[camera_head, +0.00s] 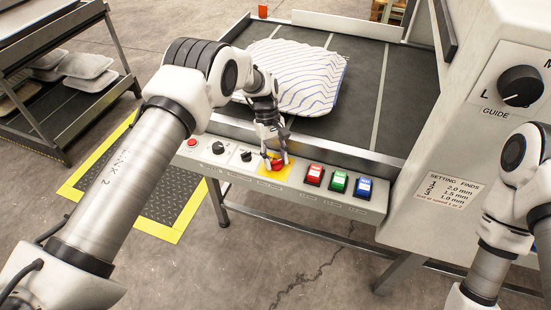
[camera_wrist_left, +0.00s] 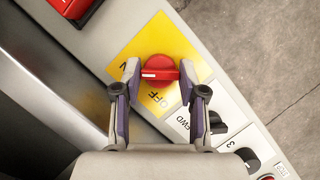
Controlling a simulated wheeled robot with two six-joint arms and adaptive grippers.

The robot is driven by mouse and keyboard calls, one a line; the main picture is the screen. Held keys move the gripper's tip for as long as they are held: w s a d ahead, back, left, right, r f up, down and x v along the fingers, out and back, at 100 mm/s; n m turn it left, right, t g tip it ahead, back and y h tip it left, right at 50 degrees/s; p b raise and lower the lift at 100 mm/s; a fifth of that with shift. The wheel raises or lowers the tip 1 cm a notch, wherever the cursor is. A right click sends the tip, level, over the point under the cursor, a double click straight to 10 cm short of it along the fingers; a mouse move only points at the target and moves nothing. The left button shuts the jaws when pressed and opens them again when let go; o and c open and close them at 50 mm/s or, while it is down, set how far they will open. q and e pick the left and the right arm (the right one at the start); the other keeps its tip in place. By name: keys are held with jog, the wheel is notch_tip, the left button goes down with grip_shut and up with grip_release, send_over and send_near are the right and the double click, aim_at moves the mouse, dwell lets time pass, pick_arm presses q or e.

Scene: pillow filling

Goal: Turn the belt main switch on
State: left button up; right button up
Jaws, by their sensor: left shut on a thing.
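The belt main switch is a red rotary knob (camera_head: 277,164) on a yellow plate (camera_head: 266,171) on the front panel of the belt table. In the left wrist view the red knob (camera_wrist_left: 160,72) sits between my two fingers, with its white mark toward the left of the picture. The word OFF is readable on the yellow plate below the knob; another label at the left is partly hidden. My left gripper (camera_head: 274,159) is shut on the knob, one finger on each side. My right arm shows at the right edge, but its gripper is outside the view.
Red (camera_head: 314,174), green (camera_head: 338,181) and blue (camera_head: 363,187) buttons sit right of the switch. Small black knobs (camera_head: 218,148) are to its left. A striped pillow (camera_head: 300,80) lies on the dark belt (camera_head: 385,125) behind. A large GUIDE knob (camera_head: 520,86) is at the right.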

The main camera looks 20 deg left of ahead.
pick_arm(q)
jog(key=o, duration=1.2)
jog(key=shift+c, duration=0.2)
jog(key=v, duration=1.2)
jog(key=shift+f, duration=0.1)
